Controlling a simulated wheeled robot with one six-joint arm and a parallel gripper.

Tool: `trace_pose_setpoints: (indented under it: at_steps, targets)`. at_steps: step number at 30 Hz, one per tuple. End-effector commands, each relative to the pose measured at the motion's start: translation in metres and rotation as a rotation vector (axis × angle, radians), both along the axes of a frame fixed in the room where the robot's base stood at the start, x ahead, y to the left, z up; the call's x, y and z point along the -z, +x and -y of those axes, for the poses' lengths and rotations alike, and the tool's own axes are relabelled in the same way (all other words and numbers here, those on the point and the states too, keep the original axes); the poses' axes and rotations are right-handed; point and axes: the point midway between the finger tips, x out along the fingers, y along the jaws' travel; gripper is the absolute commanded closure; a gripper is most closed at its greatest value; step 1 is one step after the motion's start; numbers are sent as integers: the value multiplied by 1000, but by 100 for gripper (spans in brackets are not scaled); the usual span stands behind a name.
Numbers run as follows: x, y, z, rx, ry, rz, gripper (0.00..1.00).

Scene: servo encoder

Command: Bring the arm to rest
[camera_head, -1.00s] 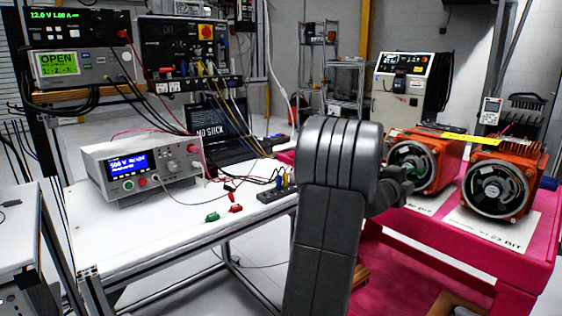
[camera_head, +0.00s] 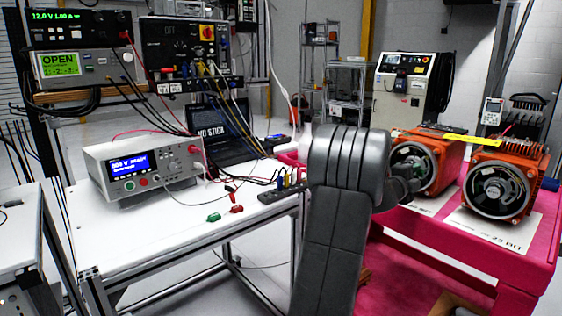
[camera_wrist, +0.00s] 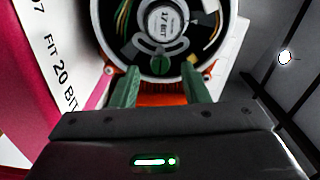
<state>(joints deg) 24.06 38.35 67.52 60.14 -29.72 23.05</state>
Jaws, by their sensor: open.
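My gripper shows in the wrist view (camera_wrist: 160,88) with its two green fingers apart and nothing between their tips. Beyond them is the open round end of an orange motor (camera_wrist: 163,30), with a "17 BIT" label and a green piece inside. In the head view my grey arm (camera_head: 345,170) stands in the middle foreground. Its wrist end is in front of the left orange motor (camera_head: 445,165), hiding part of it; the fingers are not clear there. A second orange motor (camera_head: 497,185) is to its right.
The motors stand on a pink table (camera_head: 530,250). A white bench (camera_head: 130,235) at left bears a meter (camera_head: 140,165), a laptop (camera_head: 215,130), a black terminal strip (camera_head: 280,194) and loose leads. A cabinet (camera_head: 405,90) and shelves stand behind.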

Motion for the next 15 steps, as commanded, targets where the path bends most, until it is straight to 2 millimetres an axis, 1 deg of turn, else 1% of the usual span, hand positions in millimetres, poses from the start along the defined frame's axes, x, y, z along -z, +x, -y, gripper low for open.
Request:
trace_pose_setpoints:
  at_steps: [15]
  targets:
    - [0,-62,-74,-3,1,-1,59]
